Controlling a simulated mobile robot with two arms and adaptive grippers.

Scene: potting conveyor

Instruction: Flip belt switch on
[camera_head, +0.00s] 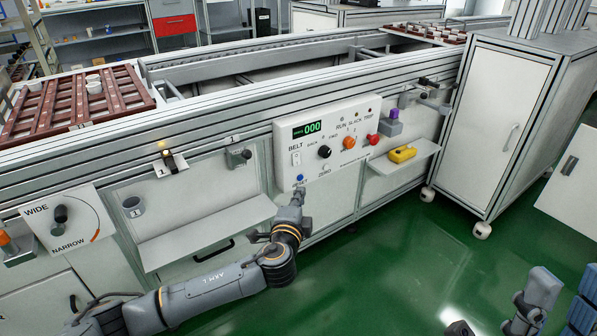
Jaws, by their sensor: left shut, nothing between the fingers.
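The white control panel (352,143) is on the front of the conveyor, with a green display reading 000. The belt switch (296,159) is a small white rocker under the BELT label at the panel's left; its position is too small to tell. A blue button (300,178) sits just below it. My left gripper (299,191) is shut and empty, pointing up at the panel's lower left edge, just below the blue button and below the switch. I cannot tell whether it touches the panel. My right gripper is not in view; only parts of my right arm show at the bottom right.
The panel also carries a black knob (324,152), an orange knob (349,142) and a red button (373,139). A white shelf (205,232) juts out left of my gripper. A yellow device (402,154) lies on another shelf at right. Green floor is open in front.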

